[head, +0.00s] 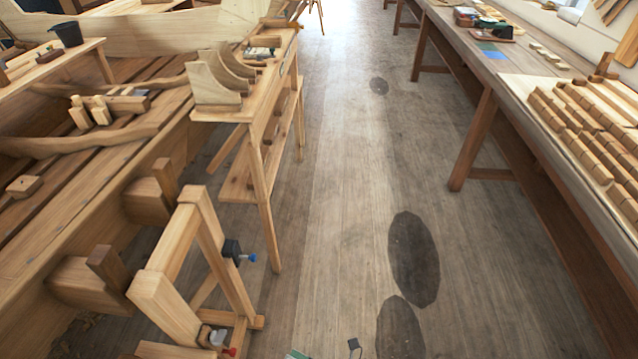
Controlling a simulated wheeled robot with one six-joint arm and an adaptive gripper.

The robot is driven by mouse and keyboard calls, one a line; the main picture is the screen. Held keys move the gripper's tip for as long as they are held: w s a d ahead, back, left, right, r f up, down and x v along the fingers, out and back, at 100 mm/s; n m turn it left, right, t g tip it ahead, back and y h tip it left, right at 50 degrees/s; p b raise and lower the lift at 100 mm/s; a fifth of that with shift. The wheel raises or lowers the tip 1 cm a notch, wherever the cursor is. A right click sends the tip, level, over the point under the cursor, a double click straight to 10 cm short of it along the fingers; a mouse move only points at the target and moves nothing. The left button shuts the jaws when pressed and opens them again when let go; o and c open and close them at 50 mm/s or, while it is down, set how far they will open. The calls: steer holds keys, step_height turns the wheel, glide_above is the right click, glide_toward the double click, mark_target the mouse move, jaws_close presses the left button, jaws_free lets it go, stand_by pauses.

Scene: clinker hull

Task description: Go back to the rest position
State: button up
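My arm and my gripper do not clearly show in the head view. A small dark piece (355,346) and a green-and-white edge (297,355) show at the bottom of the picture. I cannot tell what they belong to. No held thing is visible.
A plank floor aisle (335,150) with dark stains runs clear ahead. A long workbench (530,85) with rows of wooden blocks (590,130) lines the right. On the left are the wooden hull (90,190), a narrow stand (262,115) with curved pieces, and a trestle frame (170,250) with clamps.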

steer(key=s+d+r+m+t+h, duration=0.2)
steer(key=s+d+r+m+h, duration=0.3)
steer(key=m, duration=0.6)
steer(key=s+d+r+m+t+h, duration=0.2)
steer(key=s+d+r+m+h, duration=0.3)
steer(key=s+d+m, duration=0.5)
steer(key=s+d+r+m+t+h, duration=0.2)
steer(key=s+d+r+m+h, duration=0.3)
steer(key=m, duration=0.9)
steer(key=shift+s+d+r+t+h, duration=0.3)
steer(key=shift+s+d+h, duration=1.1)
steer(key=shift+d, duration=0.75)
